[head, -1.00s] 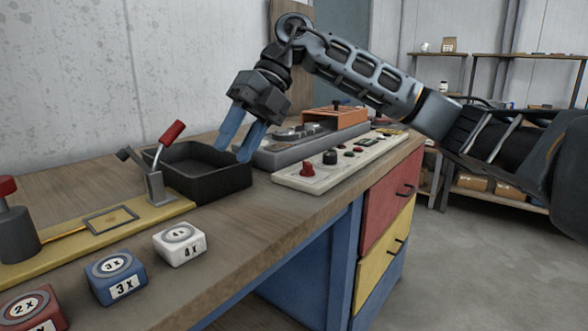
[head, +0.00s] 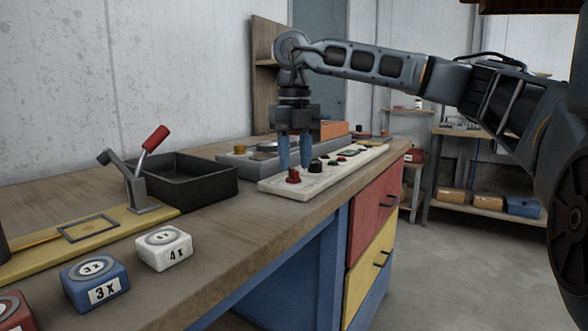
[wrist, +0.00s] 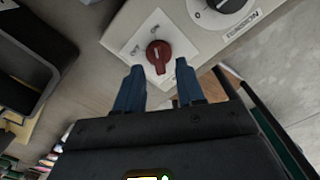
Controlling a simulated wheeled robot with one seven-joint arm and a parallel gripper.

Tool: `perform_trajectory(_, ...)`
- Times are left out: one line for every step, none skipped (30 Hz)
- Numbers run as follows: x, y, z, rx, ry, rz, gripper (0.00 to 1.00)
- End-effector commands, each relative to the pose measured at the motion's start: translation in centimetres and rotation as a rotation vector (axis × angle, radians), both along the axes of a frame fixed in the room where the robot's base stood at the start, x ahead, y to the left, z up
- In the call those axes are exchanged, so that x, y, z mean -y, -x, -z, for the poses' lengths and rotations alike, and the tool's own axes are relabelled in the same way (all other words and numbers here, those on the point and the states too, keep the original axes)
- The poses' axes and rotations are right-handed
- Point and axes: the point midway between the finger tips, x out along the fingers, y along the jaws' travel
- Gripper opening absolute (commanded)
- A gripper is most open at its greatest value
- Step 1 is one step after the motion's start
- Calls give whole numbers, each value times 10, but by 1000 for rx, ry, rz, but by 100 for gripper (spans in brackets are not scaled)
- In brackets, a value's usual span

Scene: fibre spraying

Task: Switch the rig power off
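The red rotary switch (wrist: 158,53) sits on a white plate of the control panel (head: 330,180). It also shows at the panel's near left end in the head view (head: 293,176). Beside it are small labels that appear to read ON and OFF. A pale mark on the knob appears to face the ON side, but it is small. My gripper (head: 294,160) points down just above the switch. In the wrist view my gripper's blue fingers (wrist: 160,75) are apart, with the knob just beyond the gap between their tips. I cannot tell whether they touch it.
A black dial (wrist: 218,4) is close beside the switch on the panel. A black tray (head: 195,190) and a red-handled lever (head: 155,139) stand to the left. Labelled cubes, including a white one (head: 164,249), sit near the bench's front edge.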

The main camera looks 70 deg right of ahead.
Motion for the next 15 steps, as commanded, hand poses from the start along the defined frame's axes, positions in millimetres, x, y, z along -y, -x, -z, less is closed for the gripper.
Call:
perform_trajectory(0,0,7,1,-2,0,38)
perform_trajectory(0,0,10,1,-2,0,38)
perform_trajectory(0,0,13,1,-1,0,38)
perform_trajectory(0,0,15,1,-1,0,38)
perform_trajectory(0,0,16,1,-1,0,38)
perform_trajectory(0,0,18,1,0,0,38)
perform_trajectory(0,0,18,1,0,0,38)
perform_trajectory(0,0,19,1,0,0,38)
perform_trajectory(0,0,19,1,0,0,38)
perform_trajectory(0,0,19,1,0,0,38)
perform_trajectory(0,0,19,1,0,0,38)
perform_trajectory(0,0,19,1,0,0,38)
perform_trajectory(0,0,19,1,0,0,38)
perform_trajectory(0,0,19,1,0,0,38)
perform_trajectory(0,0,19,1,0,0,36)
